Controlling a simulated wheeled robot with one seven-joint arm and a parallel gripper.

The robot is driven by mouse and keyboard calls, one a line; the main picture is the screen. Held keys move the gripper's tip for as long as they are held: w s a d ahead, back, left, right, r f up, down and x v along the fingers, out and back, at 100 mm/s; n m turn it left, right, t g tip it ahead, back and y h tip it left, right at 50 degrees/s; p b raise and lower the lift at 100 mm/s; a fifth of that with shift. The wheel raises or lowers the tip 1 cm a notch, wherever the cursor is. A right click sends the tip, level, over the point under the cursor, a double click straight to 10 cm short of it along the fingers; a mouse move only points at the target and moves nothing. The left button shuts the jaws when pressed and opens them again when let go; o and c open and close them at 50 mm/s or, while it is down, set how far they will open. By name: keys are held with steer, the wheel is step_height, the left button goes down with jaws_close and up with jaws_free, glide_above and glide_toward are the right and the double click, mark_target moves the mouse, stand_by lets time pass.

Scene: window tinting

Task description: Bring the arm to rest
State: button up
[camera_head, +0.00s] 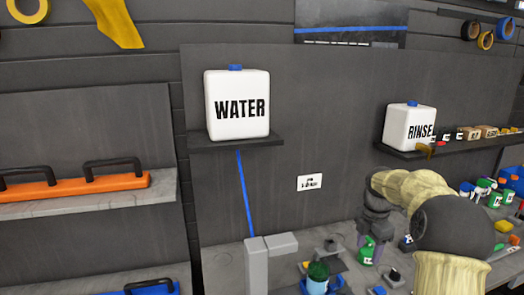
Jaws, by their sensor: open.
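My arm (407,192) comes in from the lower right, with cream-coloured links and dark joints. It is bent at the elbow and its wrist points down. My gripper (370,243) hangs over the workbench, near a green bottle (367,251). The gripper is open. It is small in the picture, and I cannot tell whether it touches the green bottle.
A white WATER container (238,104) and a RINSE container (409,126) stand on wall shelves. Grey blocks (257,265) rise at the bench's left. Several bottles and small items crowd the bench. An orange bar with black handles (75,187) lies on the left shelf.

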steer(key=s+a+f+m+t+b, duration=0.1)
steer(key=s+a+f+m+b, duration=0.2)
steer(key=s+a+f+m, duration=0.2)
steer(key=s+a+f+m+b, duration=0.3)
steer(key=s+a+f+m, duration=0.1)
steer(key=s+m, duration=0.5)
steer(key=s+a+f+m+t+b, duration=0.1)
steer(key=s+a+f+m, duration=0.4)
steer(key=s, duration=0.5)
steer(key=shift+s+a+f+m+t+b, duration=0.35)
steer(key=shift+f+m+b, duration=0.3)
steer(key=shift+m+b, duration=0.35)
